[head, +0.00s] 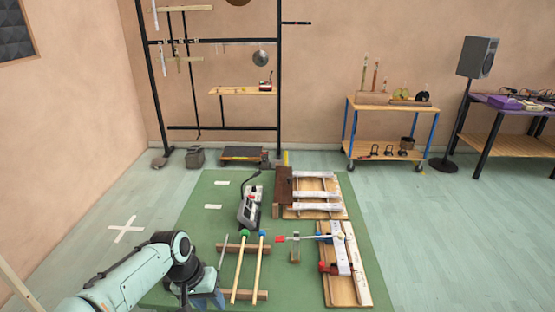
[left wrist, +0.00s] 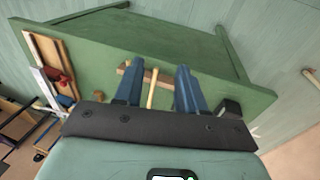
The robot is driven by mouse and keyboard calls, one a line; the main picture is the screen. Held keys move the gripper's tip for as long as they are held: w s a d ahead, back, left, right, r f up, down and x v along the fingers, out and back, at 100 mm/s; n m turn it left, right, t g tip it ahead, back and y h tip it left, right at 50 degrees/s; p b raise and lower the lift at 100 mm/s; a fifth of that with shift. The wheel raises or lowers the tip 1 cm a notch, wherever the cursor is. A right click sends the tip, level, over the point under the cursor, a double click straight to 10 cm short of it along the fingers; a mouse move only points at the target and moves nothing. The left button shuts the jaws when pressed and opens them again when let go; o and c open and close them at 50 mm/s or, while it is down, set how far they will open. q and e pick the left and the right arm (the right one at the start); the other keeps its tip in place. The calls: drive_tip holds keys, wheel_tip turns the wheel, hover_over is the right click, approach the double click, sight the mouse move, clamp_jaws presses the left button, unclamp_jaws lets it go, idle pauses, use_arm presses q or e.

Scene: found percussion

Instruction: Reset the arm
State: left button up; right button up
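My left arm comes in from the lower left of the head view. Its gripper (head: 210,299) is low in the picture, just left of two mallets, partly cut off by the bottom edge. In the left wrist view the two blue fingers (left wrist: 159,80) stand apart with a clear gap. A pale mallet stick (left wrist: 152,90) shows in line with the gap, beyond the fingers; I cannot tell how far below it is. I see nothing held. My right gripper is in neither view.
A green table (head: 185,262) carries the green-headed mallet (head: 239,270), the blue-headed mallet (head: 258,270), a grey device (head: 249,208) and wooden boards with bars (head: 316,196). Behind stand a black rack (head: 281,90), a blue-legged cart (head: 392,106) and a speaker (head: 478,57).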

use_arm(q)
drive_tip(key=s+d+f+n+g+p, duration=0.1)
drive_tip(key=s+f, duration=0.2)
drive_tip(key=f, duration=0.8)
drive_tip(key=s+f+p, duration=0.1)
drive_tip(key=s+f, duration=0.1)
drive_tip(key=f, duration=0.9)
drive_tip(key=s+d+f+n+p, duration=0.1)
drive_tip(key=s+f, duration=0.4)
drive_tip(key=s, duration=0.7)
drive_tip(key=s+d+f+n+p, duration=0.1)
drive_tip(key=s+d+f+n, duration=0.1)
drive_tip(key=s+f, duration=0.4)
drive_tip(key=s, duration=0.5)
drive_tip(key=shift+s+g+h, duration=0.3)
drive_tip(key=shift+s+h, duration=0.05)
drive_tip(key=shift+h, duration=0.05)
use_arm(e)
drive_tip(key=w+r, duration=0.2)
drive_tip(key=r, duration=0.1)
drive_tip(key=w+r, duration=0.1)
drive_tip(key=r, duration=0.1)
